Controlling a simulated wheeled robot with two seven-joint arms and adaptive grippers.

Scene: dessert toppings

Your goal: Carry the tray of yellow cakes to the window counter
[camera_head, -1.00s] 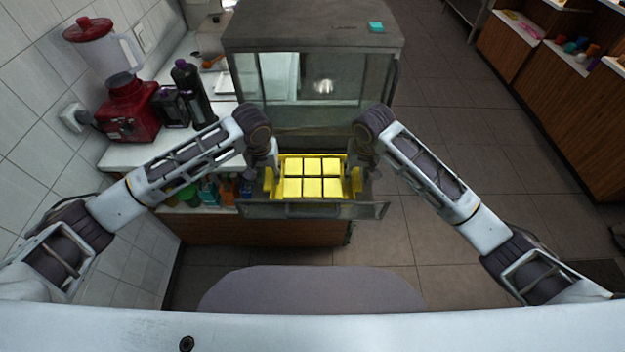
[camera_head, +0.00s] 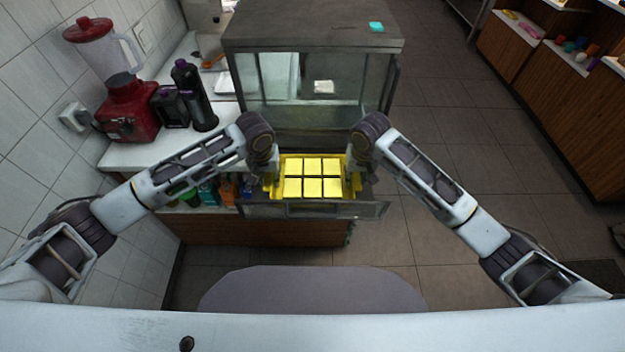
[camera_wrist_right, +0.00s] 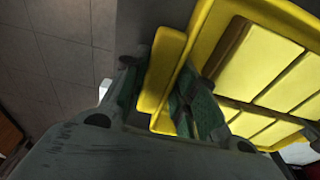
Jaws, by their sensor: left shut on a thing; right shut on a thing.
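The yellow tray (camera_head: 283,164) holds several square yellow cakes (camera_head: 312,166) in rows. In the head view it sits between my two grippers, in front of a glass-sided oven or display case. My left gripper (camera_head: 270,183) is shut on the tray's left side; its fingertips are partly hidden by the wrist. My right gripper (camera_head: 356,181) is shut on the tray's right side. In the right wrist view the tray rim (camera_wrist_right: 192,45) and its handle (camera_wrist_right: 163,70) show, with the green-padded fingers of my right gripper (camera_wrist_right: 178,105) around the edge.
The grey case (camera_head: 310,30) stands behind the tray, its lowered door (camera_head: 315,210) under and in front of it. A red blender (camera_head: 128,105) and black bottle (camera_head: 193,95) stand on the left counter. Open floor (camera_head: 440,150) lies to the right, before wooden counters (camera_head: 565,110).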

